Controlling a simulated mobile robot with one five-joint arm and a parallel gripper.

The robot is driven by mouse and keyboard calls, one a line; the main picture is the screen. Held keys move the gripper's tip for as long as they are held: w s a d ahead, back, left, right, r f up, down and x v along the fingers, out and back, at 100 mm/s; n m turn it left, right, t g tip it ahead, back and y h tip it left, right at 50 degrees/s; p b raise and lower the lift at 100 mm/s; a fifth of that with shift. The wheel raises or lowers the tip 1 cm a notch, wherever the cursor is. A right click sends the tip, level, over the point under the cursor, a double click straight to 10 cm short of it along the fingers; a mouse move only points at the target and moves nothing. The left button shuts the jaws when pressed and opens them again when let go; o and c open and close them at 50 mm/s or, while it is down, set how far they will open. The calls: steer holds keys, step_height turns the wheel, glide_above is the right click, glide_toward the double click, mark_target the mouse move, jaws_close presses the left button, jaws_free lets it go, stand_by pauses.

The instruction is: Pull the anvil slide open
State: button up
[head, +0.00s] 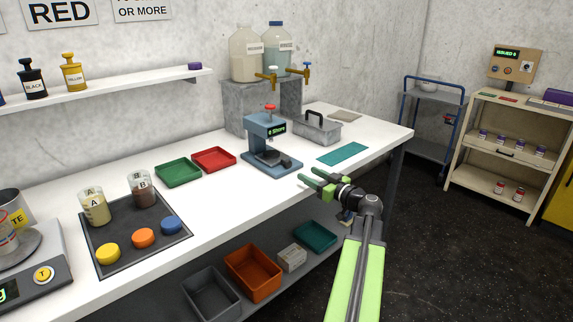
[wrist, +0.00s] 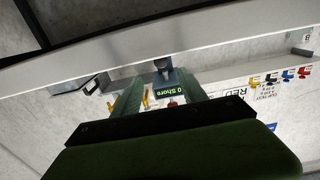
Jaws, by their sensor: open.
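A blue-grey Shore tester (head: 266,140) with a red knob and a lit green display stands on the white bench. Its dark anvil slide (head: 273,157) sits low on the base under the head; how far it is drawn out is hard to tell. My gripper (head: 308,178) is open and empty, at the bench's front edge, to the right of and nearer than the tester, apart from it. In the wrist view the tester's display (wrist: 172,92) shows between my green gripper fingers (wrist: 160,88). The slide is not clear there.
Red (head: 213,160) and green (head: 178,173) trays lie left. The bench front by my gripper is clear. Bins (head: 252,272) stand on the lower shelf.

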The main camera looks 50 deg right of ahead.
mark_target(290, 164)
steer(key=w, duration=1.1)
steer(key=shift+w+d, duration=0.25)
steer(key=shift+d, duration=0.1)
jaws_close()
stand_by(0.6)
